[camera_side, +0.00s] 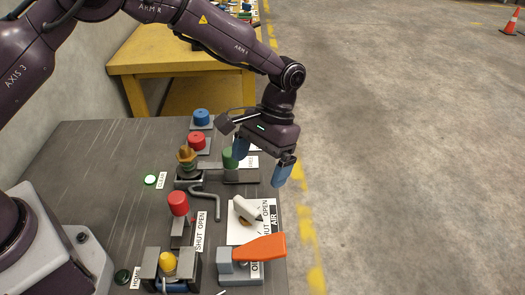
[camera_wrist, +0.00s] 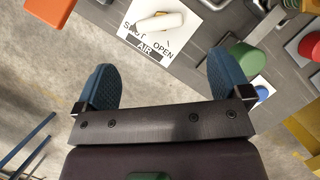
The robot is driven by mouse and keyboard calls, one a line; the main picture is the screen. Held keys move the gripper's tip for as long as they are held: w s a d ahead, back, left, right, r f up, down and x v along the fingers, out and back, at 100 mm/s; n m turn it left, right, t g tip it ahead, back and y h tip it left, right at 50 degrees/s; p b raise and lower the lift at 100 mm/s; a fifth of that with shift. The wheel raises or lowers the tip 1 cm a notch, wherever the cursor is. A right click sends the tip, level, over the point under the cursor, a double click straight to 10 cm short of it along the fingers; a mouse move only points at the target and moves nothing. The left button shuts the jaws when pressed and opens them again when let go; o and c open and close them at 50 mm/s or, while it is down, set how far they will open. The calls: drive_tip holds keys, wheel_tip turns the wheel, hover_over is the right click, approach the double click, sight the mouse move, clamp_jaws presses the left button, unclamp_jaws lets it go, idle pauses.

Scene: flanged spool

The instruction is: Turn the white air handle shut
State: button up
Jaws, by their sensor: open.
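The white air handle (camera_side: 247,210) lies on a white plate (camera_side: 235,232) marked SHUT, OPEN and AIR, at the right side of the dark bench. In the side view it slants. In the wrist view the handle (camera_wrist: 158,24) lies almost level across the plate, above the printed words; I cannot tell which word it points at. My gripper (camera_side: 256,168) is open and empty, its blue fingers pointing down above the bench's right edge, behind the handle and apart from it. In the wrist view the handle is beyond the gap between the fingertips (camera_wrist: 162,65).
An orange handle (camera_side: 259,248) on a grey block stands close in front of the air handle. A green knob (camera_side: 229,160), red knobs (camera_side: 178,203) and a bent grey rod (camera_side: 212,200) are to the left. Open floor (camera_side: 410,180) lies to the right.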

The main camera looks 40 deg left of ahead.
drive_tip(key=shift+v, duration=1.2)
drive_tip(key=s+a+r+t, duration=0.5)
drive_tip(key=s+a+r, duration=0.3)
drive_tip(key=s+r, duration=0.2)
drive_tip(key=s+a+r+t, duration=0.5)
drive_tip(key=s+a+r, duration=0.3)
drive_tip(key=s+r, duration=0.2)
drive_tip(key=shift+s+r, duration=0.2)
drive_tip(key=shift+s, duration=1.05)
